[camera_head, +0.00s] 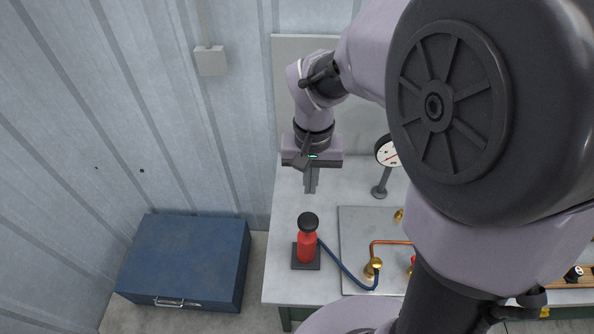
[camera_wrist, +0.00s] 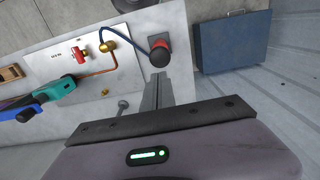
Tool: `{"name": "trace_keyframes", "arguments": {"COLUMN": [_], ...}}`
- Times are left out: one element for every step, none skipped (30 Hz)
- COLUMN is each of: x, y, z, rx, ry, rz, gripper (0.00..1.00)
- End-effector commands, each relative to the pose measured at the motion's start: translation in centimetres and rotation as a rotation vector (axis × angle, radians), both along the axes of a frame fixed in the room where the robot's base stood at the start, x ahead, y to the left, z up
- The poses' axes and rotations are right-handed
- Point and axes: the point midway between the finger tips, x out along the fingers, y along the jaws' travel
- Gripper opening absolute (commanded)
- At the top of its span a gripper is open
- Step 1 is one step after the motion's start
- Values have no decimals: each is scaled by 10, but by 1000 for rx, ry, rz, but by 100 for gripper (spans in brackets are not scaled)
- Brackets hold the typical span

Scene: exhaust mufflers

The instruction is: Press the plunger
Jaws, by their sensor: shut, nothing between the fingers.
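The plunger is a black round knob (camera_head: 308,221) on top of a red cylinder (camera_head: 306,246) that stands upright on a dark square base at the left of the bench. The black knob also shows in the wrist view (camera_wrist: 160,57), just beyond the fingertips. My gripper (camera_head: 311,190) is shut and empty, pointing down above the bench, behind the plunger in the head view. Its fingers also show in the wrist view (camera_wrist: 158,80). In the head view a gap separates the fingertips from the knob; I cannot tell their height difference exactly.
A blue hose (camera_head: 348,273) runs from the red cylinder to a brass fitting (camera_head: 373,267) on a metal plate. A dial gauge (camera_head: 387,152) stands to the right of my gripper. A blue toolbox (camera_head: 186,262) sits on the floor at left. A corrugated wall stands behind.

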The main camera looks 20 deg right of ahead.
Motion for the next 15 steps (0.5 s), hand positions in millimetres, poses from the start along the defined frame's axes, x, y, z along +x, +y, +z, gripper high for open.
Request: {"name": "trace_keyframes", "arguments": {"x": [-1,-1,-1,-1,-1,-1,-1,-1,-1,-1,-1,-1,-1,-1,-1], "y": [0,0,0,0,0,0,0,0,0,0,0,0,0,0,0], "z": [-12,-19,-28,-35,-41,-50,-57,-64,-72,-79,-85,-92,-98,-102,-108], "rx": [0,1,0,0,0,1,1,1,0,0,1,1,1,1,1], "ry": [3,3,4,4,3,3,4,3,4,3,2,3,2,2,2], "rz": [0,0,0,1,0,-1,0,0,1,0,0,-1,0,0,0], "gripper": [0,0,0,0,0,0,0,0,0,0,0,0,0,0,0]}}
